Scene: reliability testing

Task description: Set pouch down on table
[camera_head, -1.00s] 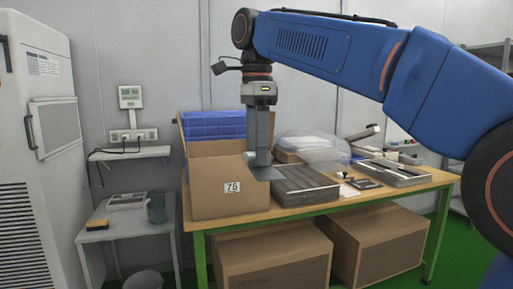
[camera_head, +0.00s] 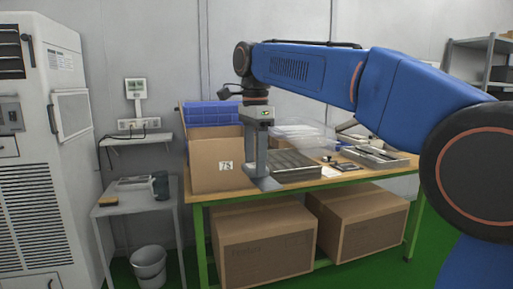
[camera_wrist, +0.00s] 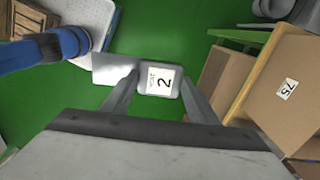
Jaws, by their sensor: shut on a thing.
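My gripper (camera_head: 263,178) points down in the head view, in front of the right side of an open cardboard box (camera_head: 210,172). It is shut on a grey pouch (camera_wrist: 160,83) with a white label reading "2". In the wrist view the pouch sits between both fingers, with green floor behind it. In the head view the pouch (camera_head: 268,185) is a small grey patch at the fingertips, overlapping the front edge of the wooden table (camera_head: 335,183). Whether it touches the table cannot be told there.
A dark grey tray (camera_head: 293,165) lies just behind the gripper. A second tray (camera_head: 375,157) with tools lies further right. Blue bins (camera_head: 212,112) stand behind the box. Closed cartons (camera_head: 262,242) are under the table. A small side table (camera_head: 135,205) stands left.

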